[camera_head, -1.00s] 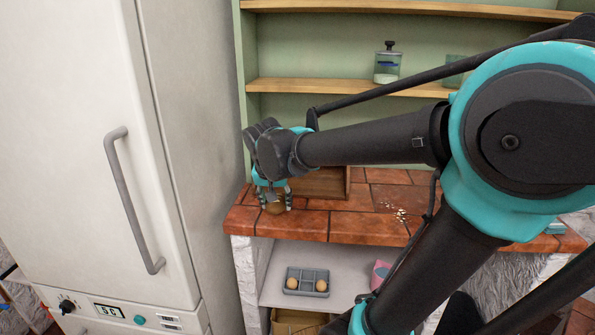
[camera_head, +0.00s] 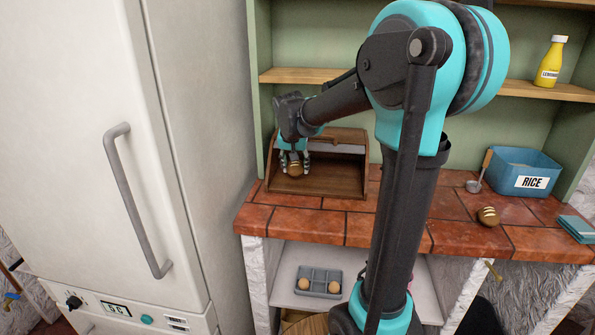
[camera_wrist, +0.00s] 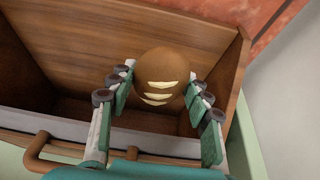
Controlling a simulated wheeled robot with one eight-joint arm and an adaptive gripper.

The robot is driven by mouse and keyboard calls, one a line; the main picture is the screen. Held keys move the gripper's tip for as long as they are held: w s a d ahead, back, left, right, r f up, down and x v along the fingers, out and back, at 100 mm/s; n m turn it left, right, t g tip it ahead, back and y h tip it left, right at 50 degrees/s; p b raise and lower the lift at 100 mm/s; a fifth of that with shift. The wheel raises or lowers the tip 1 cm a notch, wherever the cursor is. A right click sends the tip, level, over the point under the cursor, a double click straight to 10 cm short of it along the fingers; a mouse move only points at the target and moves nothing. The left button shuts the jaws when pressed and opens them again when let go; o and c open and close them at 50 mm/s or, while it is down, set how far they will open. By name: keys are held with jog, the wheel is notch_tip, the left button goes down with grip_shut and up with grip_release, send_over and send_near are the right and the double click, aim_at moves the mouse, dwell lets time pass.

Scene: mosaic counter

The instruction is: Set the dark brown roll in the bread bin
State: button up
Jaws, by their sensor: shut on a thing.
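My gripper (camera_head: 293,165) is shut on a brown roll with pale slashes (camera_head: 295,171), which I take as the dark brown roll. In the wrist view the roll (camera_wrist: 157,68) sits between the two fingers. The wooden bread bin (camera_head: 345,182) stands on the counter with its front open. In the wrist view the roll hangs over the bin's inside, with the bin's wooden wall (camera_wrist: 70,40) behind it. I cannot tell whether the roll touches the bin floor.
Another striped brown roll (camera_head: 488,215) lies on the tiled counter (camera_head: 270,222) at right, near a blue RICE tub (camera_head: 525,170) and a scoop (camera_head: 474,186). A grey tray (camera_head: 319,272) with pale round things sits on the shelf below. A tall fridge (camera_head: 180,130) stands at left.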

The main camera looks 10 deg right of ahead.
aim_at(297, 178)
jog(key=shift+w+d, duration=0.3)
jog(key=shift+w, duration=0.45)
jog(key=shift+w+d, duration=0.25)
jog(key=shift+w, duration=0.5)
jog(key=shift+w+f, duration=0.25)
jog(key=shift+f, duration=1.55)
jog(key=shift+f, duration=0.15)
jog(key=o, duration=1.1)
jog(key=shift+o, duration=0.2)
jog(key=v, duration=1.2)
jog(key=shift+s, duration=0.1)
